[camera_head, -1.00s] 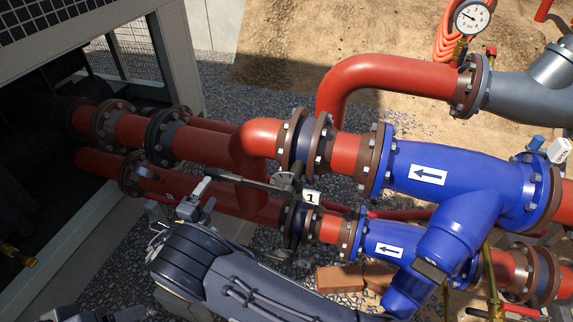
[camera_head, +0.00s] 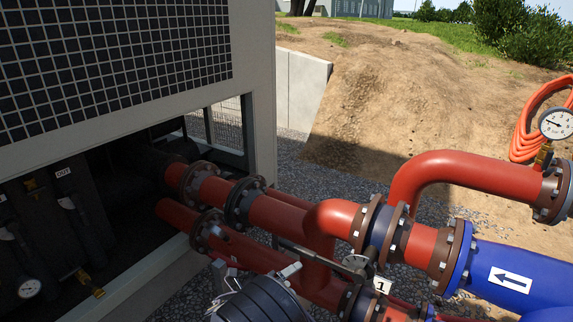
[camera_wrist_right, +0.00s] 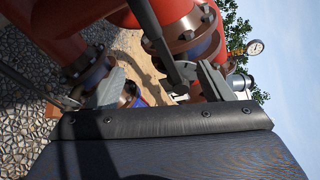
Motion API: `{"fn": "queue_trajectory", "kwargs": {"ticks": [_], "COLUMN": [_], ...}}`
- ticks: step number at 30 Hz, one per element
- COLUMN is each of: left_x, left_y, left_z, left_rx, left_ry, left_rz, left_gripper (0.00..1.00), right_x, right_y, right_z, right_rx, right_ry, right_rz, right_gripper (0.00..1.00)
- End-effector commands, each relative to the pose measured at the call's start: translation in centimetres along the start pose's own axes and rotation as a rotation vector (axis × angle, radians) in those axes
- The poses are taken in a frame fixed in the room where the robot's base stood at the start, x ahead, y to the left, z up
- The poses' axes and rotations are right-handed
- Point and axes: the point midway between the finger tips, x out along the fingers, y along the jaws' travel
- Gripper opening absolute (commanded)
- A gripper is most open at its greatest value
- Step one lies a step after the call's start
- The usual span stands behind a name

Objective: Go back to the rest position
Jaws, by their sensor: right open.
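My right gripper (camera_head: 258,281) is open and empty at the bottom of the head view, in front of the red pipes. Its two fingers also show spread apart in the right wrist view (camera_wrist_right: 163,86). A dark valve lever (camera_head: 312,254) lies just beyond the gripper, beside a white tag marked 1 (camera_head: 382,285). In the right wrist view a dark bar (camera_wrist_right: 155,32) runs down behind the gap between the fingers; I cannot tell how far behind. My left gripper is not in view.
Red flanged pipes (camera_head: 280,215) run from the chiller housing (camera_head: 262,120) to a blue fitting (camera_head: 510,275). A pressure gauge (camera_head: 556,124) and an orange hose (camera_head: 527,135) are at the right. Gravel and bare soil (camera_head: 400,110) lie behind the pipes.

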Motion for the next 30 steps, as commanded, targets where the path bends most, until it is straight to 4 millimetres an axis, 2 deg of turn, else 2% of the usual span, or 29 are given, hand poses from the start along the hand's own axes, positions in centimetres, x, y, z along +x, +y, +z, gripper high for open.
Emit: {"fn": "queue_trajectory", "kwargs": {"ticks": [1,4,8,11,14,18,25,26,30], "left_x": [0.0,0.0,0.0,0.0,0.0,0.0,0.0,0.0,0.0], "left_y": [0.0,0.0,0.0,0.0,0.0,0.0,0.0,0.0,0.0], "left_z": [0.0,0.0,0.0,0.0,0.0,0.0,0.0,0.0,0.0], "left_rx": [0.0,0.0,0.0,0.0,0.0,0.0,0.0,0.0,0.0], "left_ry": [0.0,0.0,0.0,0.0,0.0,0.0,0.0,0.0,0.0], "left_rz": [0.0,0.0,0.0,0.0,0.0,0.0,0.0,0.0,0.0], "left_gripper": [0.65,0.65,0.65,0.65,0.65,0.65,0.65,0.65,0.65], "right_x": [1.7,3.7,4.5,4.0,2.7,0.0,-5.8,-6.6,-9.8], "right_y": [-2.4,-5.6,-9.3,-11.8,-14.1,-16.9,-20.5,-20.8,-21.8], "right_z": [-1.8,-6.2,-11.7,-15.6,-19.1,-23.2,-28.0,-28.5,-29.9], "right_rx": [0.139,0.433,0.823,1.123,1.417,1.814,2.405,-2.418,-2.071], "right_ry": [0.112,0.338,0.634,0.862,1.088,1.405,1.922,-1.943,-1.724], "right_rz": [0.053,0.144,0.209,0.222,0.205,0.132,-0.107,0.145,0.268], "right_gripper": [0.73,0.73,0.73,0.73,0.73,0.73,0.73,0.73,0.73]}}
